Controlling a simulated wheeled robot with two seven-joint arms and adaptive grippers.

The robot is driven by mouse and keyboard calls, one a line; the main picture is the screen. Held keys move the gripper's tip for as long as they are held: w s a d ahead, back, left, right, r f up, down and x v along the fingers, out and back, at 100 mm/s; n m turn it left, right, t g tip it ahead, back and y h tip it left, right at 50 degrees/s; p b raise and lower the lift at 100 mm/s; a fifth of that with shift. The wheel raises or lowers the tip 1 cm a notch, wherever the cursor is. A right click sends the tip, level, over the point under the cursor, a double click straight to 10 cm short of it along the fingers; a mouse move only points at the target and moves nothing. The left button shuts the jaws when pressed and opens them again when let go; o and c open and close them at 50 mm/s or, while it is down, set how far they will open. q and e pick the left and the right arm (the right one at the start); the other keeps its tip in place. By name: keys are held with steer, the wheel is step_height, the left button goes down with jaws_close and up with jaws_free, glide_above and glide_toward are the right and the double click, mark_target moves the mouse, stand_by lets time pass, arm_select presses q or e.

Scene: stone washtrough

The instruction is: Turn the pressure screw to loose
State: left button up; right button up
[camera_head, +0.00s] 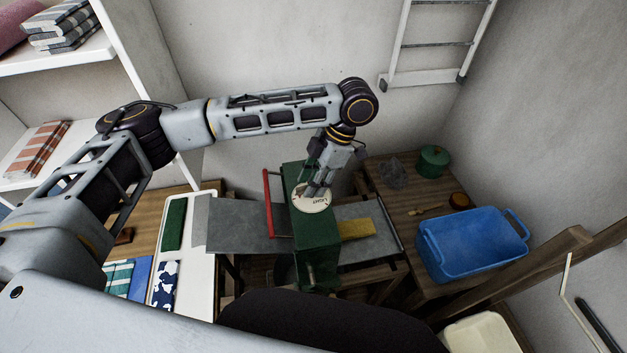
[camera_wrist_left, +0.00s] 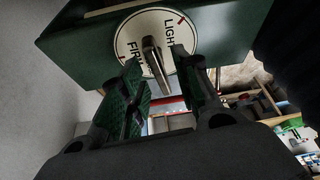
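The green press (camera_head: 316,240) stands in the middle of the head view, with a round cream dial (camera_head: 311,205) on top. In the left wrist view the dial (camera_wrist_left: 131,28) reads "LIGHT" and "FIRM" and has red marks. The pressure screw's metal handle (camera_wrist_left: 153,55) crosses the dial's middle. My left gripper (camera_head: 318,188) reaches down over the dial from above. In the left wrist view its two fingers (camera_wrist_left: 165,75) are apart, with the handle between them and gaps showing on both sides. Contact with the handle cannot be told. My right gripper is not in view.
A red bar (camera_head: 268,203) stands beside the press. A grey board (camera_head: 236,222) and a yellow cloth (camera_head: 357,229) lie at its sides. A blue tub (camera_head: 470,245) and a green pot (camera_head: 432,161) stand on the right wooden table. Folded cloths (camera_head: 118,275) lie at left.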

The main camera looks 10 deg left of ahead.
arm_select(q)
steer(key=shift+d+r, duration=0.1)
steer(key=shift+r, duration=0.05)
steer(key=v, duration=1.1)
steer(key=shift+d+r, duration=0.15)
steer(key=shift+r, duration=0.1)
steer(key=shift+w, duration=0.1)
stand_by(0.4)
